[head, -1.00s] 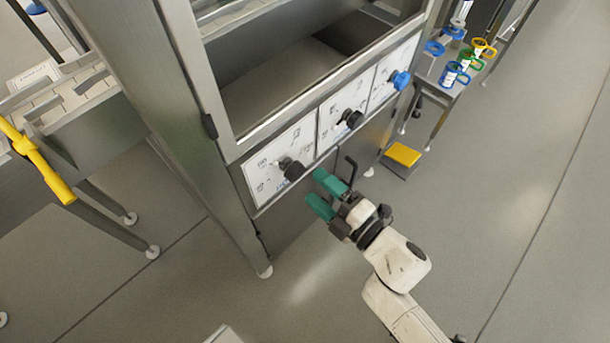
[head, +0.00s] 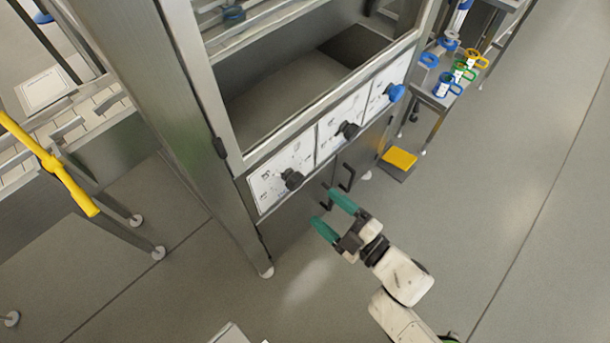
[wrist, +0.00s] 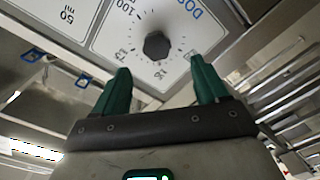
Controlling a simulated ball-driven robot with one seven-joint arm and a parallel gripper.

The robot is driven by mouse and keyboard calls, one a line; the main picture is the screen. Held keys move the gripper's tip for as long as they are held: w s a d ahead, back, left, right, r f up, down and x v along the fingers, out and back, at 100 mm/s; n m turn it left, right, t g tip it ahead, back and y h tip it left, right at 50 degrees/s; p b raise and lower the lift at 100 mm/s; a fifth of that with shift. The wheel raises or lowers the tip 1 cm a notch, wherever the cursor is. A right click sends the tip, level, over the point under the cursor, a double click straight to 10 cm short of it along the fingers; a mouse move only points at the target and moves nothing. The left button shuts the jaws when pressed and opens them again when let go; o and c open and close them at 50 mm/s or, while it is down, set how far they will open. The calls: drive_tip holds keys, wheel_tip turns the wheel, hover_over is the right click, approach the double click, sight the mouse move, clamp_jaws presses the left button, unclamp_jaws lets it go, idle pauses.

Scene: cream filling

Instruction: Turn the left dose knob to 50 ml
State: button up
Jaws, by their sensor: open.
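The left dose knob (head: 292,179) is black and sits on the leftmost white dial panel on the front of the steel machine. In the wrist view a black knob (wrist: 157,45), seemingly the same one, is centred on a dial with printed numbers, among them 100 and 75. The writing is turned there, and I cannot read the knob's setting for sure. My gripper (head: 322,205) has green fingers, is open and empty, and is to the lower right of the left knob, apart from it. In the wrist view the knob appears between and beyond the fingertips (wrist: 160,68).
A middle black knob (head: 349,130) and a blue knob (head: 395,92) are on the panels to the right. Black handles (head: 347,177) stick out below. A yellow pedal (head: 399,158) is on the floor. A side table holds several coloured-handled jugs (head: 447,84). A yellow bar (head: 50,163) is at left.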

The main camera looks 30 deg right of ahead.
sight(299, 185)
drive_tip(key=w+m+p, duration=0.2)
drive_tip(key=w, duration=0.1)
drive_tip(key=w+a+m+p, duration=0.1)
drive_tip(key=w+m+p, duration=0.2)
drive_tip(key=w+a+m+p, duration=0.1)
drive_tip(key=w+m+p, duration=0.1)
drive_tip(key=w+m, duration=0.1)
drive_tip(key=shift+w+r, duration=0.3)
drive_tip(key=shift+w, duration=0.2)
drive_tip(key=shift+c, duration=0.2)
drive_tip(key=c, duration=1)
drive_tip(key=shift+f, duration=0.15)
drive_tip(key=shift+n, duration=0.5)
